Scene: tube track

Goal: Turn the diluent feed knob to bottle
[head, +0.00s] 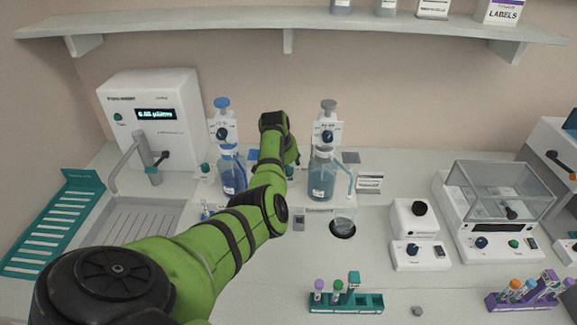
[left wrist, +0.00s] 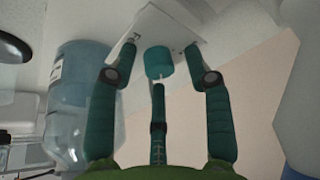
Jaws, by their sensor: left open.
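A teal knob (left wrist: 158,62) with a small notch in its edge sits on a white panel (left wrist: 172,22) in the left wrist view. My left gripper (left wrist: 160,50) is open around it, with one finger on each side and a third below. I cannot tell whether any finger touches the knob. In the head view my left gripper (head: 292,160) is between the two bottle dispensers, and my arm hides most of it and the knob. No lettering by the knob is readable. My right gripper is not in view.
A blue-capped dispenser bottle (head: 232,172) stands left of the gripper and a grey-capped one (head: 322,177) stands right, both close. A clear bottle (left wrist: 75,110) is beside the fingers in the wrist view. A tube rack (head: 346,302) stands in front.

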